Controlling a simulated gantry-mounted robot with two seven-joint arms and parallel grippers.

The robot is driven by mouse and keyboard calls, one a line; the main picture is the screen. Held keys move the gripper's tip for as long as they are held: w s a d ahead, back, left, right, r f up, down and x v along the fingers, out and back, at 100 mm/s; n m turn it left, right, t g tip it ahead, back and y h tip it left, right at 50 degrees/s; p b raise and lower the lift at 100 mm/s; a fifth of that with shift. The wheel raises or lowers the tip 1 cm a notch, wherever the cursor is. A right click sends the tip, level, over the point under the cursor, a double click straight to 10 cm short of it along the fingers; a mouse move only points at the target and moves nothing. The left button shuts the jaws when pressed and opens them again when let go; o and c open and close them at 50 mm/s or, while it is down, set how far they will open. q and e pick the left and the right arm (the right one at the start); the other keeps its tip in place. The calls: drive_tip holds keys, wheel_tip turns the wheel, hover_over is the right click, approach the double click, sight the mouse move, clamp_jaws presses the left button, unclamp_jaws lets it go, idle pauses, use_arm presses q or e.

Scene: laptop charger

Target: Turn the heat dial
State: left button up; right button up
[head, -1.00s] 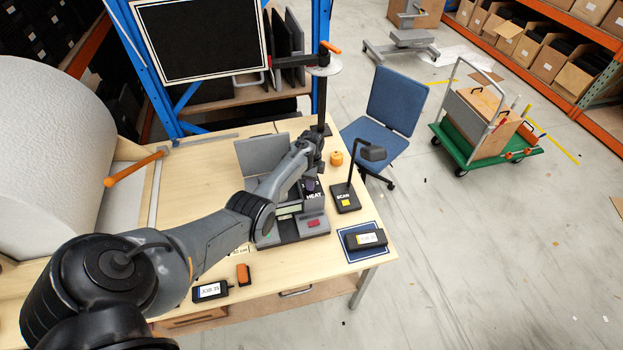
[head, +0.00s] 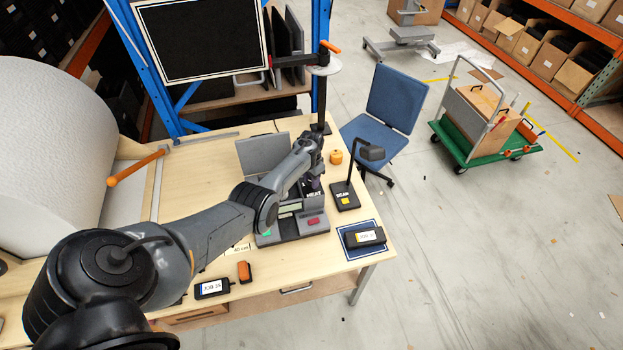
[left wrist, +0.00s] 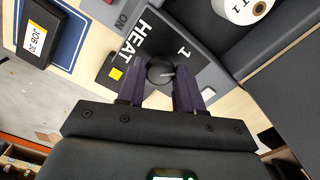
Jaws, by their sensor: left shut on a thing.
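The heat dial (left wrist: 160,71) is a round dark knob with a light pointer line. It sits on a dark panel (left wrist: 190,62) with white "HEAT" lettering and a "1" mark. In the left wrist view my left gripper (left wrist: 160,80) has its two purple-grey fingers on either side of the dial, shut on it. In the head view my left gripper (head: 313,182) is at the back of the device, beside the "HEAT" label (head: 314,194); the dial is mostly hidden there by the gripper and wrist. My right gripper is in neither view.
The device (head: 295,228) has green and red buttons at its front. A scanner stand (head: 345,197) is close on its right. A black charger (head: 364,238) lies on a blue mat.

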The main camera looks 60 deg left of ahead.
use_arm(q)
drive_tip(key=shift+n, duration=1.6)
drive_tip(key=o, duration=1)
drive_tip(key=shift+o, duration=0.2)
drive_tip(key=shift+r, duration=0.1)
wheel_tip(320, 180, up, 11)
drive_tip(key=shift+p, duration=0.4)
drive_tip(key=shift+s+f, duration=0.1)
drive_tip(key=shift+f, duration=0.15)
